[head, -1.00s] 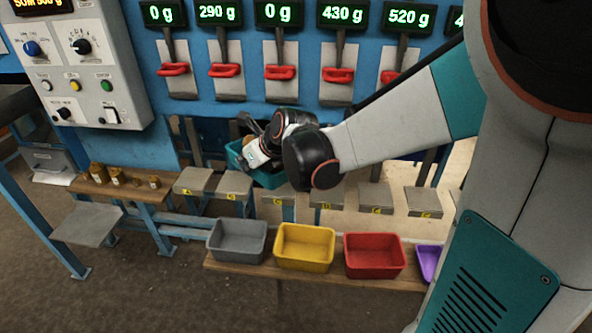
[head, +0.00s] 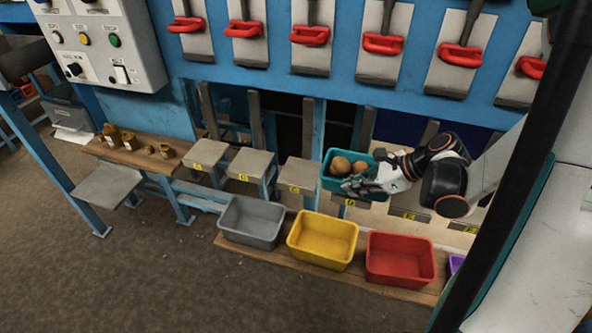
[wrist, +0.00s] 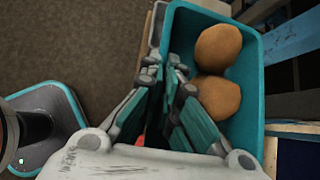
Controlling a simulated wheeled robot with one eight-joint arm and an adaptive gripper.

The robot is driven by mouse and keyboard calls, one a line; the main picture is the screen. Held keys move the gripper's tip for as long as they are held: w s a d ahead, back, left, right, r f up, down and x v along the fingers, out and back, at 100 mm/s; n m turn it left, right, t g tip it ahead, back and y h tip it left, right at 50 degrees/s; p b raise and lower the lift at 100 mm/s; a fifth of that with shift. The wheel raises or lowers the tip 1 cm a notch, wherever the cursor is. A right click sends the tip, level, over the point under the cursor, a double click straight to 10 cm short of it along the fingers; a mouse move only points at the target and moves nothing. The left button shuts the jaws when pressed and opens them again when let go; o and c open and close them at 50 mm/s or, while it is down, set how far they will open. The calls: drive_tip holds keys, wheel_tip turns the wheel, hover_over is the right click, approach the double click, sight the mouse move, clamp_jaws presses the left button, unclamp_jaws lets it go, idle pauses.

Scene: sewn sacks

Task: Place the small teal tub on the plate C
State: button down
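The small teal tub (head: 330,183) holds two round brown items (head: 341,166). In the head view it is just right of plate C (head: 299,173), the third plate from the left, and overlaps the fourth plate (head: 352,203). Whether it touches a plate is unclear. My gripper (head: 352,187) comes from the right and is shut on the tub's near wall. In the wrist view the tub (wrist: 254,100) is upright, with my gripper's fingers (wrist: 168,88) on either side of its wall. Plate C's top looks empty.
Grey (head: 252,220), yellow (head: 323,241) and red (head: 400,259) bins stand on a low bench in front. Plates A (head: 206,152) and B (head: 251,162) are bare. Brass weights (head: 130,141) stand on the left bench. Red handles (head: 310,35) hang above; dark uprights (head: 308,125) rise behind the plates.

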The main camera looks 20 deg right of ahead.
drive_tip(key=w+a+f+b, duration=0.1)
drive_tip(key=w+a, duration=0.3)
drive_tip(key=w+a+f+b, duration=0.1)
drive_tip(key=w+a+b, duration=0.1)
drive_tip(key=w+a, duration=0.2)
drive_tip(key=w+a+f+b, duration=0.1)
drive_tip(key=w+a, duration=0.2)
drive_tip(key=a, duration=0.2)
drive_tip(key=shift+w+f+b, duration=0.2)
drive_tip(key=shift+w+b, duration=0.1)
drive_tip(key=shift+w, duration=0.1)
drive_tip(key=c, duration=2.2)
unclamp_jaws()
drive_tip(key=shift+f, duration=0.15)
drive_tip(key=o, duration=0.4)
